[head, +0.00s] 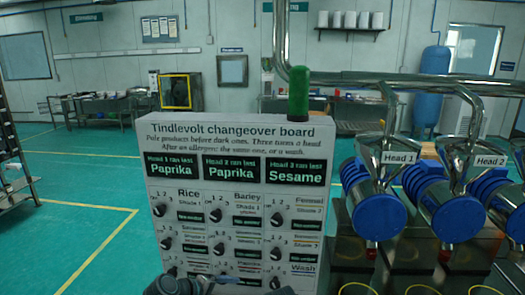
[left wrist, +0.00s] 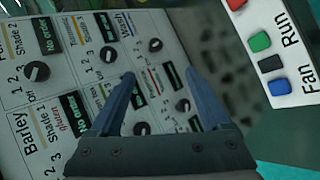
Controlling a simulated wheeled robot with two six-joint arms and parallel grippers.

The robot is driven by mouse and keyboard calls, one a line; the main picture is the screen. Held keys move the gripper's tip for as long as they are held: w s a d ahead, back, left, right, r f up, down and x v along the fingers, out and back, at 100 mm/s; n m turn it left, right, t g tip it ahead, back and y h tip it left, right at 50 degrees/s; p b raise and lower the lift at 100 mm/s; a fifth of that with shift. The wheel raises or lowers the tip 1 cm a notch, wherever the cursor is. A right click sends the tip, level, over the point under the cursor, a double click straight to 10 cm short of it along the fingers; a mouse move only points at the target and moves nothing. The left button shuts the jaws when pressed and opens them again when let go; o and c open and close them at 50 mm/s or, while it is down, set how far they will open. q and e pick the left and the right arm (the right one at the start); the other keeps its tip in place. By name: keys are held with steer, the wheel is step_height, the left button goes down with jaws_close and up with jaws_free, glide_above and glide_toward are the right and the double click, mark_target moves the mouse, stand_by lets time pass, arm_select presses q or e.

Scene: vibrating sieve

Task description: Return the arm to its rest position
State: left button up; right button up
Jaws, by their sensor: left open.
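My left gripper (left wrist: 161,82) is open and empty in the left wrist view, its two blue fingers spread in front of the changeover board (left wrist: 25,120). Whether the fingers touch the board cannot be told. In the head view only part of my left gripper (head: 203,284) shows at the bottom edge, low in front of the changeover board (head: 230,131). The board carries rows of black knobs and small dark displays. Its top panels read Paprika, Paprika and Sesame. My right gripper is not in view.
A green lamp (head: 299,92) stands on the board. To the right are the Head 1 machine (head: 375,211) and Head 2 machine (head: 446,212) with blue drums and steel pipes. A button panel (left wrist: 270,45) is at upper right in the wrist view. Open green floor (head: 85,180) lies left.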

arm_select(q)
steer(key=s+d+f+m+g+y, duration=0.2)
steer(key=s+f+m+g+y, duration=0.1)
steer(key=s+m, duration=0.3)
steer(key=s+d+f+m+g+y, duration=0.2)
steer(key=s+f+m+g+y, duration=0.2)
steer(key=s+f+m+y, duration=0.1)
steer(key=s+m+y, duration=0.1)
steer(key=s+m, duration=0.1)
steer(key=s, duration=0.1)
steer(key=shift+s+d+f, duration=0.15)
steer(key=shift+s+d, duration=0.2)
